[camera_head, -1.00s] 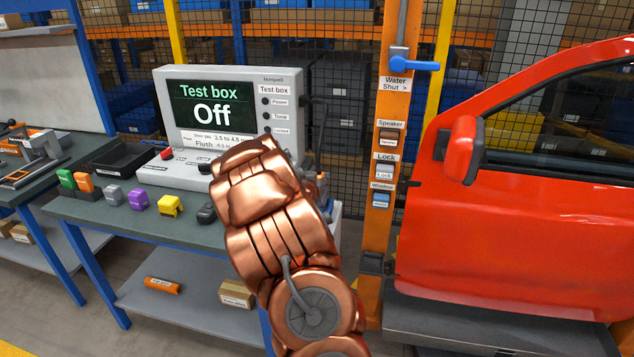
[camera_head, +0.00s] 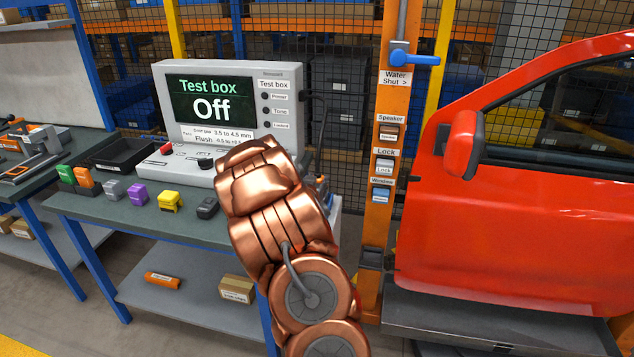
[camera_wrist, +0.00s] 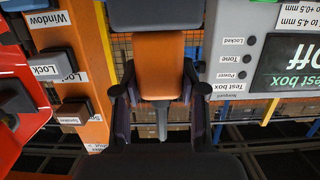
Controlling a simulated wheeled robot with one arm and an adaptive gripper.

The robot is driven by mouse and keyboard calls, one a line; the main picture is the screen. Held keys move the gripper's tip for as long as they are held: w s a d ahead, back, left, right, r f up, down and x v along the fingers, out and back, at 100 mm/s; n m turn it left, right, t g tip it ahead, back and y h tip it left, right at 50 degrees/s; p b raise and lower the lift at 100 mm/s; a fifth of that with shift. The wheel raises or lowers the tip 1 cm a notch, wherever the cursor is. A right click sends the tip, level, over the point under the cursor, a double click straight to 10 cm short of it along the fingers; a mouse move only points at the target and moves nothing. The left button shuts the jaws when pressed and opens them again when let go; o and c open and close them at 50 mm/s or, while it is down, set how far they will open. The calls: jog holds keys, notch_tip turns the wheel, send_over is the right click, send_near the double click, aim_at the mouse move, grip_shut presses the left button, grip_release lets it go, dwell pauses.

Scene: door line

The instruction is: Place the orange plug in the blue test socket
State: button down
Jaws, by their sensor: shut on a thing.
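In the wrist view, my gripper (camera_wrist: 160,96) is shut on an orange block with dark grey ends, which I take as the orange plug (camera_wrist: 158,62). One finger is on each side of it, and it is clear of the bench as far as I can tell. In the head view my copper arm hides the gripper and the plug. I cannot make out a blue test socket. A blue part labelled Window (camera_head: 381,195) is on the orange post. Small bluish parts (camera_head: 322,187) at the bench's right end are mostly behind my arm.
The test box (camera_head: 228,95) reads Off. On the bench (camera_head: 120,215) stand green, orange (camera_head: 84,178), grey, purple, yellow (camera_head: 170,201) and black parts. The orange post (camera_head: 376,240) and red car door (camera_head: 520,230) are on the right.

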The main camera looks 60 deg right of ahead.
jog(key=c, duration=0.7)
grip_release()
jog(key=shift+o, duration=0.2)
jog(key=shift+r+p, duration=0.8)
jog(key=shift+p, duration=0.05)
jog(key=b+v, duration=0.4)
jog(key=v, duration=0.8)
jog(key=shift+f, duration=0.25)
jog(key=shift+a, duration=0.1)
